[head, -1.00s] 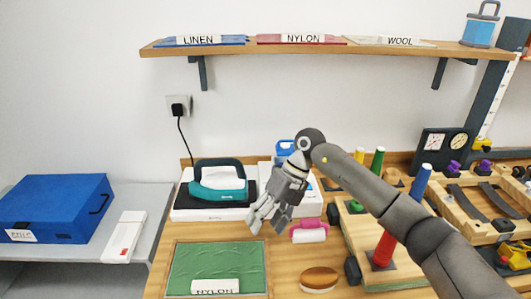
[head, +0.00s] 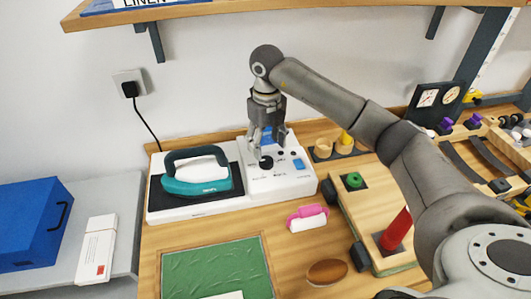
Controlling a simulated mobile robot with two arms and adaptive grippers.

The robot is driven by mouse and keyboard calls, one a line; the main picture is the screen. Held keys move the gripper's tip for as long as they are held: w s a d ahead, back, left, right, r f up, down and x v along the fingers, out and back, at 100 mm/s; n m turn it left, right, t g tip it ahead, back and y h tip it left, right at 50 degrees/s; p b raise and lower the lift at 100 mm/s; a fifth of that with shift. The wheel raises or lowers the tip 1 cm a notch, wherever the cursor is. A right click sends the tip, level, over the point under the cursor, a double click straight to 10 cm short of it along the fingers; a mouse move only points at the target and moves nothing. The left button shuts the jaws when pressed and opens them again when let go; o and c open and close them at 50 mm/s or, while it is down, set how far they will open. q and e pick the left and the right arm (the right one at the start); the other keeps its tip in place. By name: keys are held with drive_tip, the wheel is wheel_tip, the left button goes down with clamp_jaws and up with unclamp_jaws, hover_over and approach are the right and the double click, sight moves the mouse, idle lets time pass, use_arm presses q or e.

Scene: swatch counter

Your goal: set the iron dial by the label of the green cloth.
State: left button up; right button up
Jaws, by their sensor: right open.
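The iron (head: 196,183), teal and white with a dark handle, rests on a black pad on its white station. The station's control panel (head: 287,182) is at the right, with a black dial (head: 266,163) and printed marks too small to read. My right gripper (head: 266,151) is open and points down at the dial; I cannot tell whether the fingers touch it. The green cloth (head: 212,268) lies flat at the front. Its white label (head: 226,295) is cut off by the bottom edge, so its word is not readable now. My left gripper is not in view.
A pink-handled roller (head: 308,218) and a brown oval brush (head: 327,272) lie right of the cloth. A wooden board with a red peg (head: 397,230) is further right. A blue box (head: 32,225) and white box (head: 97,249) are at left. A shelf (head: 200,14) hangs above.

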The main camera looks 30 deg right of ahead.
sight(266, 159)
wheel_tip(266, 159, down, 6)
drive_tip(key=shift+w+r+p, duration=0.1)
drive_tip(key=shift+p, duration=0.45)
drive_tip(key=c, duration=1)
